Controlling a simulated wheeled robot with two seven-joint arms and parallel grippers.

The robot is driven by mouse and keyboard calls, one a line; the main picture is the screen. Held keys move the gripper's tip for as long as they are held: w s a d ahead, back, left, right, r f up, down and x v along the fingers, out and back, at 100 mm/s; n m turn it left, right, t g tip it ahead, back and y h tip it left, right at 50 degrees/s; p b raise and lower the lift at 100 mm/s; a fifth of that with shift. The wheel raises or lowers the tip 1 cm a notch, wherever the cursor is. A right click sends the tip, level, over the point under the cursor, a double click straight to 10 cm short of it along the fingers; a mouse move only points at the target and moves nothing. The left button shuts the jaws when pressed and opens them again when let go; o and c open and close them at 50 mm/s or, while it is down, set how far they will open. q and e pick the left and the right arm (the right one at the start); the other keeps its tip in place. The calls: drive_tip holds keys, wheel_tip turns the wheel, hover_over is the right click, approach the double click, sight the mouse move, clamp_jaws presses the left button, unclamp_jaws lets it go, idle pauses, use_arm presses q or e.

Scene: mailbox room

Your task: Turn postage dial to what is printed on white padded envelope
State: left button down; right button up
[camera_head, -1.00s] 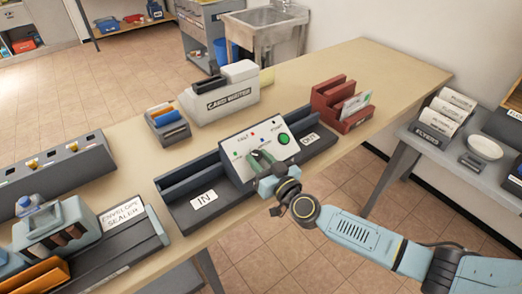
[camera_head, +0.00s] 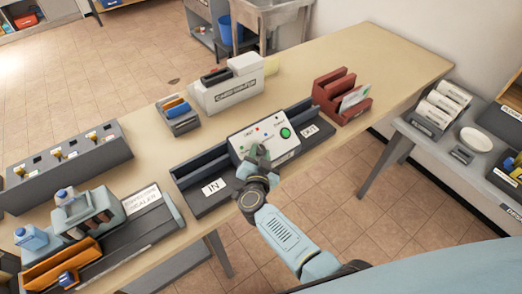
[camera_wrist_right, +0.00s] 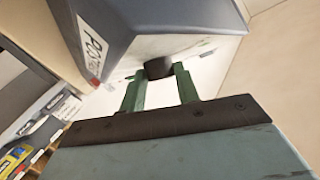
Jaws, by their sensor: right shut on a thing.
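The postage machine (camera_head: 282,150) stands on the table, with a white sloped panel, a green button (camera_head: 285,132) and IN and OUT labels. My right gripper (camera_head: 257,155) is at the lower left of this panel. In the right wrist view its green fingers (camera_wrist_right: 159,73) are shut on a dark round dial (camera_wrist_right: 157,67), one on each side. The dial's setting cannot be read. A white envelope (camera_head: 353,98) stands in the red rack; whether it is the padded one, and its print, I cannot tell. My left gripper is not in view.
A red rack (camera_head: 337,88) stands right of the machine. A card inserter (camera_head: 233,92) and a small grey tray (camera_head: 178,118) are behind it. The envelope sealer (camera_head: 150,232) is at the left front. Bare tabletop lies toward the back right.

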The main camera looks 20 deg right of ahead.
drive_tip(key=shift+a+m+g+h, duration=0.1)
drive_tip(key=shift+m+g+h, duration=0.2)
drive_tip(key=shift+m, duration=0.2)
drive_tip(key=o, duration=0.7)
drive_tip(key=shift+s+r+p, duration=0.1)
drive_tip(key=shift+s+p, duration=0.15)
drive_tip(key=shift+p, duration=0.15)
drive_tip(key=p+v, duration=0.3)
drive_tip(key=v, duration=1)
